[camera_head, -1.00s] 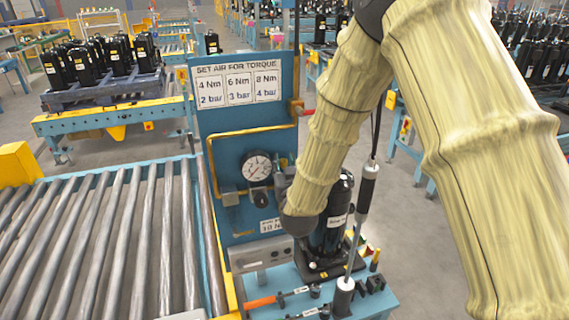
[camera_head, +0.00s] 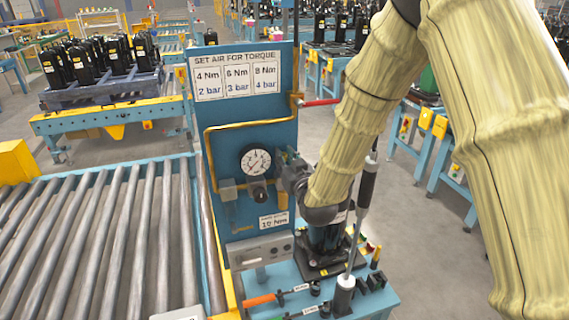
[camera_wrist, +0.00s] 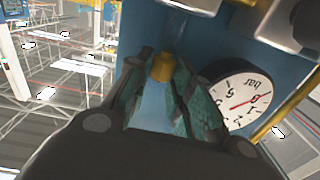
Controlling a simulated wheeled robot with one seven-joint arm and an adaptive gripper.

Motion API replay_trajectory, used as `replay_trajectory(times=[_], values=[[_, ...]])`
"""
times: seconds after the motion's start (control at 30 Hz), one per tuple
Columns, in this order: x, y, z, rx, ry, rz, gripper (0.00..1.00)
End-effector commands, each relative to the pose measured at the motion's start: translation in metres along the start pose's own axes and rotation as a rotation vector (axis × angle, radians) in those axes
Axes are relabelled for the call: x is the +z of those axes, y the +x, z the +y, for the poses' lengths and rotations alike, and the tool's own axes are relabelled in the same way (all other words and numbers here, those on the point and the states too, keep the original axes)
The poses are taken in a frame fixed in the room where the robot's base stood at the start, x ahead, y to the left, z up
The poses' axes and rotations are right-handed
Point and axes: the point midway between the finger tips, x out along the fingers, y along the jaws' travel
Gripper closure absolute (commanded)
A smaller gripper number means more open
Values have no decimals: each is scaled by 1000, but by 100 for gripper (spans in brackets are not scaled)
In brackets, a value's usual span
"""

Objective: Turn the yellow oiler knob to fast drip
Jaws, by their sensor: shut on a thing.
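The yellow oiler knob (camera_wrist: 162,67) shows in the wrist view between the tips of my gripper's two teal-padded fingers (camera_wrist: 158,80). My gripper is shut on it. In the head view my gripper (camera_head: 285,162) reaches the blue panel (camera_head: 225,137) just right of the round pressure gauge (camera_head: 256,162); the knob is hidden there. The gauge also shows in the wrist view (camera_wrist: 241,97), upside down, with a red needle. I cannot tell the knob's drip setting.
A red-handled valve (camera_head: 320,102) sticks out from the panel's right edge above my gripper. A black compressor (camera_head: 322,240) stands below my forearm, beside a hanging driver (camera_head: 366,185). Roller conveyor (camera_head: 110,240) fills the left. A small regulator (camera_head: 258,190) sits under the gauge.

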Motion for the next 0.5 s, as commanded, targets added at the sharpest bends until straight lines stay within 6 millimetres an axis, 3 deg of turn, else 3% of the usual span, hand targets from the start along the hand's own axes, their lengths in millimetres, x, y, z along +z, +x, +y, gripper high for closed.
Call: replay_trajectory(times=[0.5], values=[[1, 1, 8, -333, 1, -8, 100]])
